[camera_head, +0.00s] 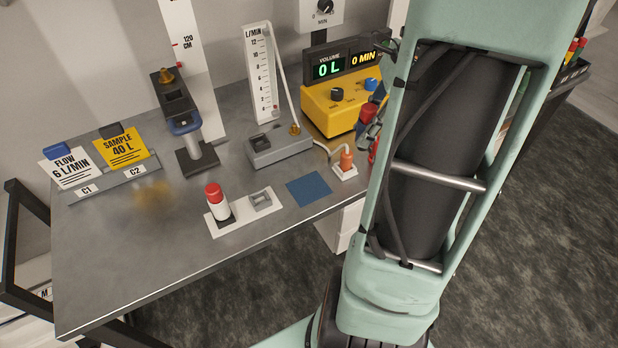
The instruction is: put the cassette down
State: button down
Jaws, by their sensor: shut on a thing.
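My own pale green arm (450,150) fills the right of the view, and its far end runs out at the top edge. I cannot make out my gripper or the cassette. Several small red and grey parts (368,112) show at the arm's left edge, too covered to name. A dark blue square (309,188) lies flat and bare near the bench's front edge. Left of it, a white plate (238,212) bears an upright cylinder with a red top (213,196) and a grey clip (261,201). An orange fitting (346,158) stands on a small white base.
The grey bench (110,270) is clear at its front left. A tube runs to the orange fitting.

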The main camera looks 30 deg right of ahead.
jog(key=w+a+f, duration=0.1)
jog(key=a+f, duration=0.1)
jog(key=a, duration=0.1)
jog(key=w+a+f, duration=0.1)
jog(key=a+f, duration=0.2)
jog(key=a, duration=0.1)
jog(key=w+a+f, duration=0.1)
jog(key=a+f, duration=0.2)
jog(key=shift+w+a, duration=0.15)
jog(key=shift+w, duration=0.15)
jog(key=x, duration=0.3)
jog(key=shift+s+f, duration=0.15)
jog(key=shift+f, duration=0.4)
jog(key=shift+f, duration=0.1)
jog(key=c, duration=1.5)
grip_release()
jog(key=shift+c, duration=0.2)
jog(key=p+v, duration=0.1)
jog(key=v, duration=1.1)
